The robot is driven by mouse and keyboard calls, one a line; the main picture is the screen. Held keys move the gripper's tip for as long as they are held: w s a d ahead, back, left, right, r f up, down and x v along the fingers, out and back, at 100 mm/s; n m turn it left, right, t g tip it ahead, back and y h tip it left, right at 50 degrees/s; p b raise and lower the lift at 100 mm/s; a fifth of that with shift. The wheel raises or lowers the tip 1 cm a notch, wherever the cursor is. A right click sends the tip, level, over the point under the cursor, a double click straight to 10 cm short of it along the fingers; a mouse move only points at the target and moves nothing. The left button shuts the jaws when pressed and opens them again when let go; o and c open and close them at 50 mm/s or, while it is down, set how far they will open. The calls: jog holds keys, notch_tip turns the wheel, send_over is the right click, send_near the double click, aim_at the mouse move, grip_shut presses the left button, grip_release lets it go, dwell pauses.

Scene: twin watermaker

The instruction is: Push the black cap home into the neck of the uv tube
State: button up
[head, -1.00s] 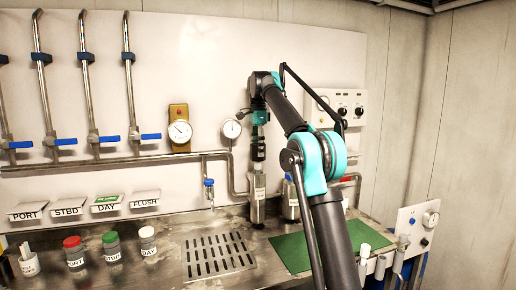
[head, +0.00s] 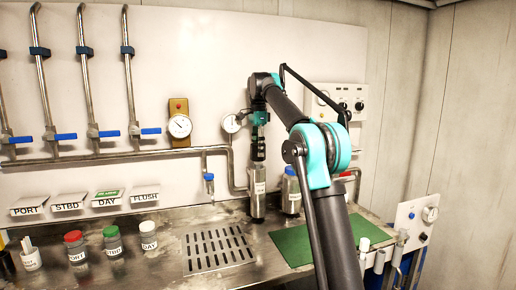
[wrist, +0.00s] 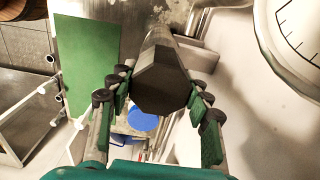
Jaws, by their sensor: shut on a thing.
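The black cap (wrist: 162,82) has a dark, faceted end and sits between the two fingers of my gripper (wrist: 157,98) in the wrist view. The green-padded fingers are shut on its sides. In the head view my gripper (head: 257,150) points down, directly above the upright steel uv tube (head: 257,203), which has a white label and stands at the back of the counter. The cap looks in line with the tube. The fingers hide the join, so I cannot tell how deep the cap sits in the neck.
A blue-capped bottle (head: 291,192) stands close right of the tube. A green mat (head: 292,247) lies in front of it. A round gauge (head: 231,123) and pipes are on the wall behind. A slotted drain (head: 216,249) lies to the left.

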jog(key=shift+f, duration=1.65)
jog(key=o, duration=1.1)
jog(key=shift+c, duration=0.2)
jog(key=shift+r, duration=3.8)
jog(key=shift+s, duration=0.1)
